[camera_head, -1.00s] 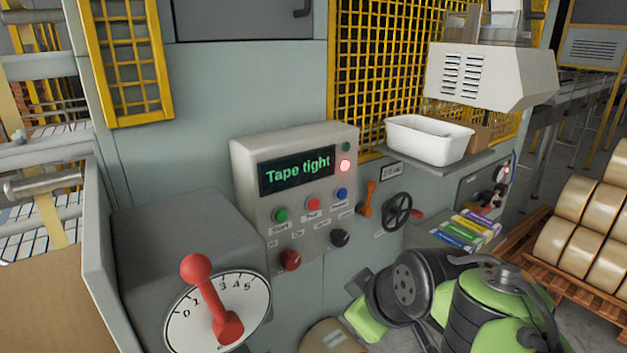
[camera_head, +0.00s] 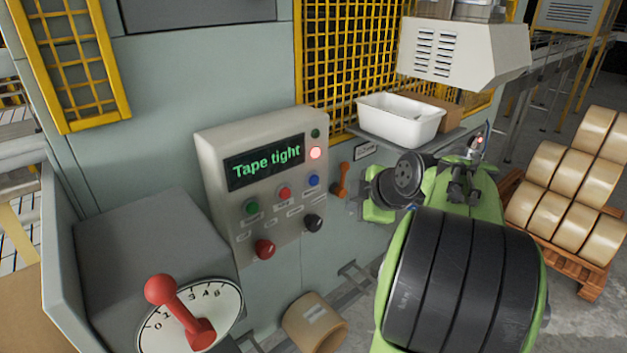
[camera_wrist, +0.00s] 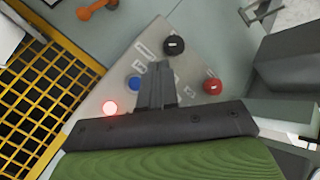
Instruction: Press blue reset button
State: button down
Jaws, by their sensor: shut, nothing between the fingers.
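The grey control box (camera_head: 215,150) has a screen reading "Tape tight". Its blue button (camera_head: 314,180) is at the right of a row with a red button (camera_head: 285,193) and a green button (camera_head: 252,208). In the wrist view the blue button (camera_wrist: 134,84) shows just left of my gripper (camera_wrist: 157,68). My gripper is shut and empty, its fingers over the box face in that view; I see no clear contact. The fingers hide part of the box. In the head view my arm is at the right and its fingertips cannot be made out.
A lit red lamp (camera_head: 316,153) sits above the blue button. A red knob (camera_head: 265,249) and black knob (camera_head: 313,223) are below. An orange handle (camera_head: 343,180) is right of the box. A white bin (camera_head: 400,119) and red lever (camera_head: 176,309) flank it.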

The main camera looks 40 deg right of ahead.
jog(key=p, duration=0.2)
send_near(314, 189)
notch_tip(314, 189, down, 3)
jog(key=shift+w+d, duration=0.35)
jog(key=shift+w, duration=0.2)
dwell(1.4)
jog(key=shift+w, duration=0.45)
jog(key=shift+w, duration=0.4)
dwell(0.5)
jog(key=shift+s+b, duration=0.55)
jog(key=shift+s, duration=0.3)
